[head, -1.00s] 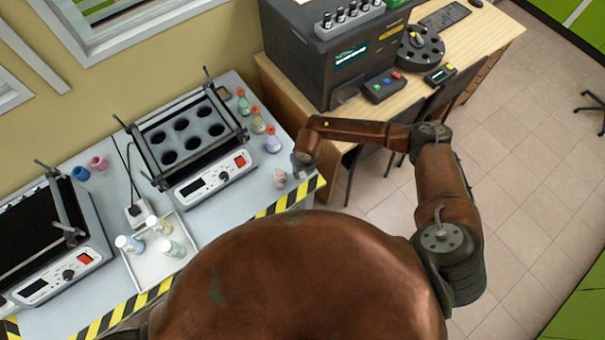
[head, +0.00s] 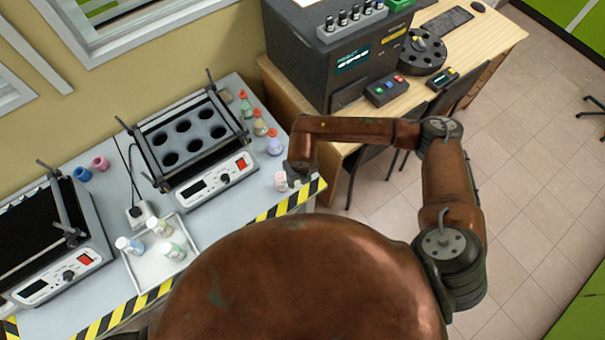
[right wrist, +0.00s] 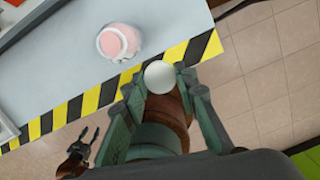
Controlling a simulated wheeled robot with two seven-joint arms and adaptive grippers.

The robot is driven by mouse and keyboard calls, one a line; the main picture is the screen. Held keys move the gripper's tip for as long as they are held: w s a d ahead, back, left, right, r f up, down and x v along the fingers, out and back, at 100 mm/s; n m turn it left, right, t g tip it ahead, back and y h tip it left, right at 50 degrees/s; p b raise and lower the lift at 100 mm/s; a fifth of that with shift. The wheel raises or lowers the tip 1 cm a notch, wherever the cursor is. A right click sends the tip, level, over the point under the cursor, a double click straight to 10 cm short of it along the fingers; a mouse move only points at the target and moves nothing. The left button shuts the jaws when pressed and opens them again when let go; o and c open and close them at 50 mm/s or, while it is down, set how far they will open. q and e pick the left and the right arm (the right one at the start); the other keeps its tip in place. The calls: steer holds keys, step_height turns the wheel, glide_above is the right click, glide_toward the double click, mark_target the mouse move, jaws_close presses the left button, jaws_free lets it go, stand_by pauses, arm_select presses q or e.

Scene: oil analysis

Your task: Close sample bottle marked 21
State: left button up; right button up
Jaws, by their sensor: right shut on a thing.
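An open bottle with pinkish contents (right wrist: 118,42) stands upright near the striped edge of the bench; it also shows in the head view (head: 281,182). No number can be read on it. My right gripper (head: 296,182) is just to the right of this bottle. In the right wrist view, my right gripper (right wrist: 165,82) is shut on a round white cap (right wrist: 158,76), apart from the bottle. My left gripper (right wrist: 88,138) shows small in the right wrist view, with its fingers apart and nothing between them. It is out of the head view.
Several bottles with orange tops (head: 260,123) stand beside a shaker (head: 190,140). A tray (head: 143,272) holds white-capped bottles. Another shaker (head: 50,255) stands at left. A wooden desk (head: 480,45) with a dark machine (head: 335,50) is at the back right.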

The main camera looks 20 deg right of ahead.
steer(key=s+a+r, duration=0.3)
steer(key=s, duration=0.3)
steer(key=shift+a, duration=0.4)
steer(key=w+d+r+n+g, duration=0.1)
steer(key=d+r+n, duration=0.6)
steer(key=n, duration=1)
steer(key=w+d+r+n+g, duration=0.1)
steer(key=w+d+r+n, duration=0.2)
steer(key=n, duration=1.4)
steer(key=shift+d+r+g, duration=0.4)
steer(key=shift+d+r, duration=1.7)
